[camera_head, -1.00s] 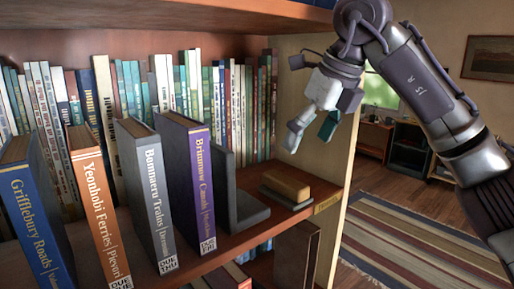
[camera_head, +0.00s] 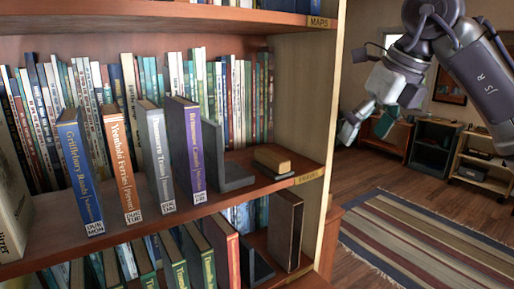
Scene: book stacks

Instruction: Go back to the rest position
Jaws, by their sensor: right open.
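My right gripper (camera_head: 368,124) hangs from my right arm at the upper right, outside the bookcase and to the right of its side panel. Its fingers are apart and nothing is between them. My left gripper is not in view. On the middle shelf stand a blue book (camera_head: 76,170), an orange book (camera_head: 120,165), a grey book (camera_head: 156,160) and a purple book (camera_head: 196,160). They are upright, with gaps between them. A dark bookend (camera_head: 236,176) stands right of the purple book.
Two small blocks (camera_head: 272,158) lie at the shelf's right end. The bookcase side panel (camera_head: 303,100) stands between the shelves and my gripper. A striped rug (camera_head: 420,240) lies on the floor at right. Low cabinets (camera_head: 432,145) stand behind. Open floor is around the rug.

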